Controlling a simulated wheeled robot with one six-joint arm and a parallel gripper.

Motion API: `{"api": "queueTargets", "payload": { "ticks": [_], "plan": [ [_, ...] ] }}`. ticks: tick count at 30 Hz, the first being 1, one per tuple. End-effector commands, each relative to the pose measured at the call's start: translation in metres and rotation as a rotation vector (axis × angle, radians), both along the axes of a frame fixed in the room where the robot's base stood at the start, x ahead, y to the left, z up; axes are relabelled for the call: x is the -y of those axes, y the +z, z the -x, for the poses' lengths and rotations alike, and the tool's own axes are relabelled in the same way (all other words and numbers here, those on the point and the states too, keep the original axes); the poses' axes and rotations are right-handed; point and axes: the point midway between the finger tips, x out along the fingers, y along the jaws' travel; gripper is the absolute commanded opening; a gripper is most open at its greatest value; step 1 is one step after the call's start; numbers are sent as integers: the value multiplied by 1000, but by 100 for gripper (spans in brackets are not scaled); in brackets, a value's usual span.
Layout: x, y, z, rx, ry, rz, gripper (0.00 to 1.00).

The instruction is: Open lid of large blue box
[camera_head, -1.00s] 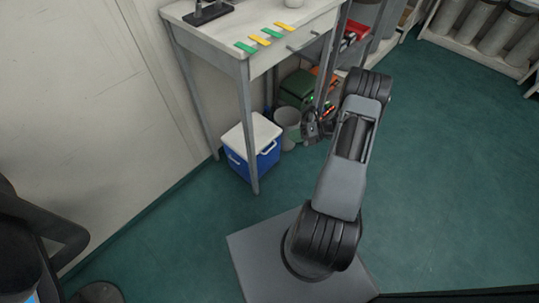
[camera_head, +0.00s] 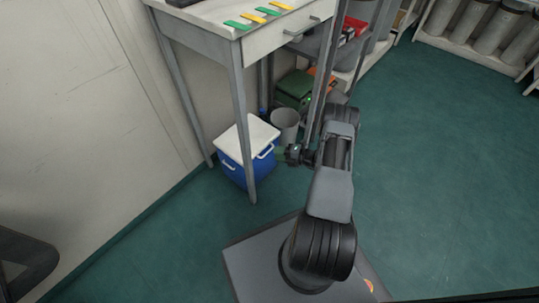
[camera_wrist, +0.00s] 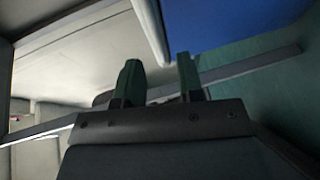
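The large blue box (camera_head: 231,173) stands on the floor under the table, with its white lid (camera_head: 247,138) shut and white handles on its sides. A front table leg stands in front of it. My gripper (camera_head: 293,155) is low, just right of the box and apart from it in the head view. In the wrist view its two fingers (camera_wrist: 159,80) are spread with an empty gap between them. The blue box wall (camera_wrist: 235,25) fills the upper right there, bordered by a white strip.
The table (camera_head: 235,50) above the box carries green and yellow strips; its front leg (camera_head: 243,130) is a near obstacle. A grey bin (camera_head: 285,124) and a green case (camera_head: 294,88) stand behind. Open green floor (camera_head: 430,190) lies to the right.

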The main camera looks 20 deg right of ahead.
Motion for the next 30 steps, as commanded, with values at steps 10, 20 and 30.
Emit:
{"api": "queueTargets", "payload": {
  "ticks": [10,20,30],
  "plan": [
    [-30,-7,-26,1,3,1,35],
    [-33,-7,-30,1,1,1,35],
    [-33,-7,-29,1,2,1,11]
  ]
}}
